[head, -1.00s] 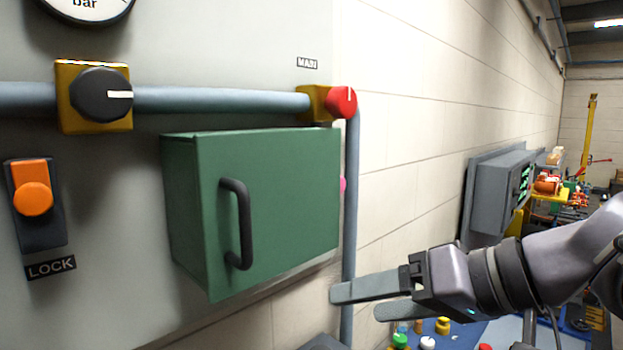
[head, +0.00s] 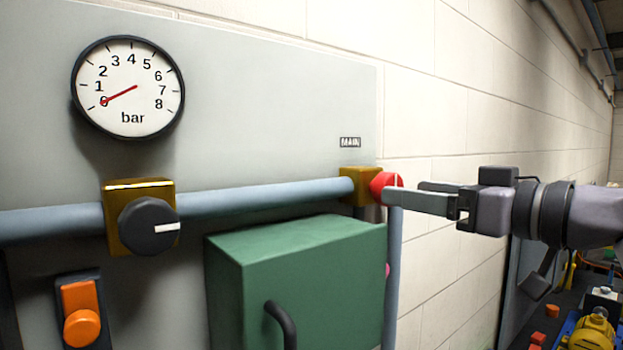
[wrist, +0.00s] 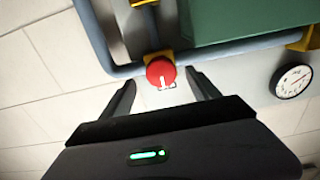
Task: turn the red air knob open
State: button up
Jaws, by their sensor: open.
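The red knob (head: 385,185) sits on a brass valve block (head: 360,184) at the right end of the grey pipe, under a MAIN label (head: 350,142). A white mark on its face stands upright in the head view. In the wrist view the red knob (wrist: 160,71) lies ahead, between the two finger lines. My gripper (head: 418,193) is open, level with the knob and to its right. The near fingertip overlaps the knob's edge in the head view; I cannot tell if it touches. The gauge (head: 128,87) needle points at 0.
A black knob (head: 148,225) on a brass block sits left on the same pipe (head: 260,196). A green box (head: 310,270) with a black handle juts out below. An orange switch (head: 82,315) is lower left. A vertical pipe (head: 393,270) drops from the valve.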

aim_at(385, 179)
jog(key=x, duration=0.3)
jog(key=shift+w+a+p, duration=0.25)
jog(key=shift+p, duration=0.05)
jog(key=c, duration=1.4)
jog(key=shift+m+b, duration=2)
jog(key=shift+m, duration=6.9)
